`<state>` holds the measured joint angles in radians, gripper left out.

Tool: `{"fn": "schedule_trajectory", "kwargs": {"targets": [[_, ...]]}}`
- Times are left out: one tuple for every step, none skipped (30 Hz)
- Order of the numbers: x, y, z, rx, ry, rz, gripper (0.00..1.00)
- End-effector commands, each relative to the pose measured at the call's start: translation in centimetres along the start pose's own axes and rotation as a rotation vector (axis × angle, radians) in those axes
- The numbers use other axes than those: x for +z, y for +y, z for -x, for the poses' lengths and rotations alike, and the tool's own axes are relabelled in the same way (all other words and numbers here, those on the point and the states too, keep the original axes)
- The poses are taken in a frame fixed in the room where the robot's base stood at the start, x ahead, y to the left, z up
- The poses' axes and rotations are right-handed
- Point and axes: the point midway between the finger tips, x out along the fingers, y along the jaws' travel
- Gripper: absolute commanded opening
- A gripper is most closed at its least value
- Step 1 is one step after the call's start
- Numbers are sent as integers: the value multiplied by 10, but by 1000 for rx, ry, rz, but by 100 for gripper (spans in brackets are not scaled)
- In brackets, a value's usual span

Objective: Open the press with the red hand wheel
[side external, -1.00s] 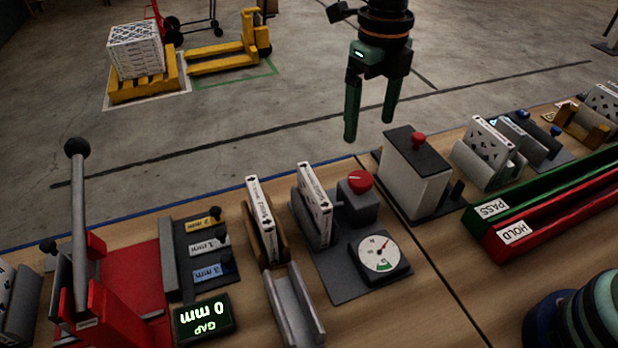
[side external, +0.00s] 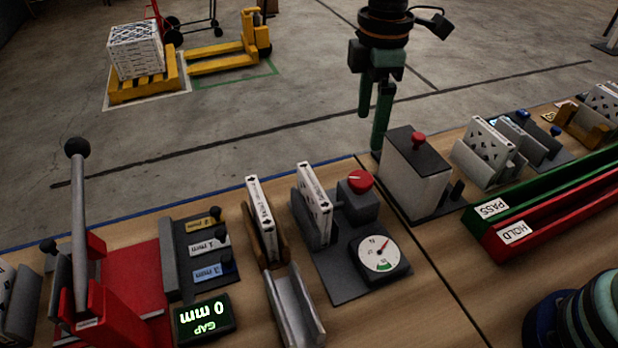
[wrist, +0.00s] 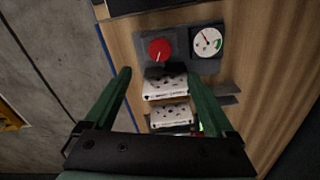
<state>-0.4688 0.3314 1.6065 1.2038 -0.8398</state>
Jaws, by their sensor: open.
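The red hand wheel (side external: 360,180) sits on a grey block at the back of the dark press plate (side external: 338,291). It also shows in the wrist view (wrist: 159,49). A white boxed filter (side external: 315,203) stands upright in the press's grey holder, beside the wheel. A round dial (side external: 380,253) with a red needle and a green zone is at the front of the plate. My gripper (side external: 371,132) is open and empty, pointing down, above and behind the wheel, not touching it. In the wrist view the wheel lies beyond and between the fingertips (wrist: 157,71).
A second filter (side external: 261,220) stands in a brown holder to the left. A grey box with a red knob (side external: 417,142) stands to the right, close to my fingers in the picture. A red lever machine (side external: 95,290) is at left; green and red trays (side external: 540,205) are at right.

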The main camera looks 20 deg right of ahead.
Motion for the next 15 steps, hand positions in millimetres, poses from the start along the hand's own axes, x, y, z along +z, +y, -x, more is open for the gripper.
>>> {"fn": "schedule_trajectory", "kwargs": {"targets": [[0, 0, 0, 0, 0, -109, 89], [0, 0, 0, 0, 0, -180, 89], [0, 0, 0, 0, 0, -275, 89], [0, 0, 0, 0, 0, -346, 89], [0, 0, 0, 0, 0, -415, 89], [0, 0, 0, 0, 0, -503, 89], [0, 0, 0, 0, 0, -565, 89], [0, 0, 0, 0, 0, -624, 89], [0, 0, 0, 0, 0, -695, 89], [0, 0, 0, 0, 0, -743, 89], [0, 0, 0, 0, 0, -786, 89], [0, 0, 0, 0, 0, -836, 89], [0, 0, 0, 0, 0, -867, 89], [0, 0, 0, 0, 0, -893, 89], [0, 0, 0, 0, 0, -920, 89]]}}
